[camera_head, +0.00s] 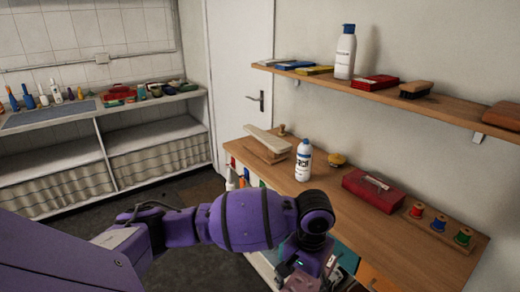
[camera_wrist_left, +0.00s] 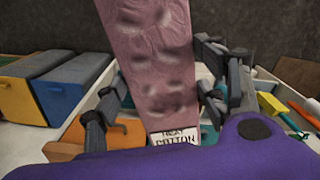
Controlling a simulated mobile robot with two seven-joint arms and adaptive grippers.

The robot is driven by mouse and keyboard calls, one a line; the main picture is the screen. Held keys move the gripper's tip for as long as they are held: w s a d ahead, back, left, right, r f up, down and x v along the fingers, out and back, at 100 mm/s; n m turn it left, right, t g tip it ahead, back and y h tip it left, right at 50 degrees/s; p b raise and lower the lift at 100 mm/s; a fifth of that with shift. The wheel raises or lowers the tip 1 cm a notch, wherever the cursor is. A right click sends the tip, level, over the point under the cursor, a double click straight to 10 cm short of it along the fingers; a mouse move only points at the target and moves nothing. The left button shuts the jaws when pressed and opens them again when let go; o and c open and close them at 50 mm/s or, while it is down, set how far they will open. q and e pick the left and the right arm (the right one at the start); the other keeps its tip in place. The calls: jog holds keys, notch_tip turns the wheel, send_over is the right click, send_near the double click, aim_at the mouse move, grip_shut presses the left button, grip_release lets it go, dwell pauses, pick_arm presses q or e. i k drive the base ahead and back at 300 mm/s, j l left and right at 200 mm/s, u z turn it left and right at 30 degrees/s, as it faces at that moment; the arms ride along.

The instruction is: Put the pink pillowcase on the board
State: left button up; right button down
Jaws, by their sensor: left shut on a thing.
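My left gripper (camera_wrist_left: 163,96) is shut on the pink pillowcase (camera_wrist_left: 155,52), a folded, crinkled cloth with a white label reading "COTTON" at its lower end. Fingers press on both sides of it. My right gripper is not in view.
On the counter (camera_head: 418,258) stand a white bottle (camera_head: 304,162), a yellowish round item (camera_head: 337,160), a red box (camera_head: 374,190) and a spool rack (camera_head: 438,228). A shelf (camera_head: 450,118) overhangs it.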

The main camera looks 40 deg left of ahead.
aim_at(261, 133)
jog(key=i+j+z, duration=0.2)
jog(key=j, duration=0.5)
jog(key=j+z, duration=0.15)
jog(key=j, duration=0.55)
jog(key=j+z, duration=0.2)
jog(key=j, duration=0.5)
jog(key=j+z, duration=0.15)
jog(key=j, duration=0.6)
jog(key=k+j+z, duration=0.2)
jog(key=j, duration=0.5)
jog(key=j+z, duration=0.2)
jog(key=j, duration=0.5)
